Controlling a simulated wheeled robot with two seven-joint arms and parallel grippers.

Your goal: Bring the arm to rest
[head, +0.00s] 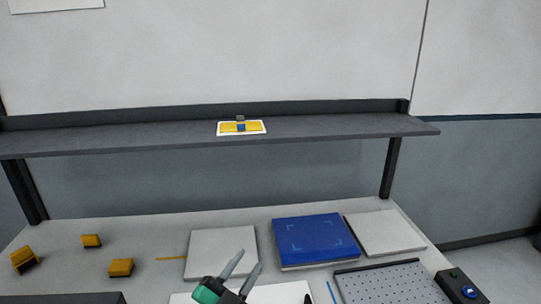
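My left gripper (249,260) is at the bottom centre of the head view, with a teal part behind its two grey fingers. The fingers stand apart with nothing seen between them. It is in front of a white panel (222,245) on the table. My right gripper is not in view. A blue panel (315,241) with corner marks lies right of the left gripper, apart from it.
A grey shelf (330,128) spans the back and carries a small white-and-yellow item (257,127). Yellow blocks (120,267) sit at left. Another white panel (385,233), a perforated plate (390,283) and a dark control box (456,284) are at right.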

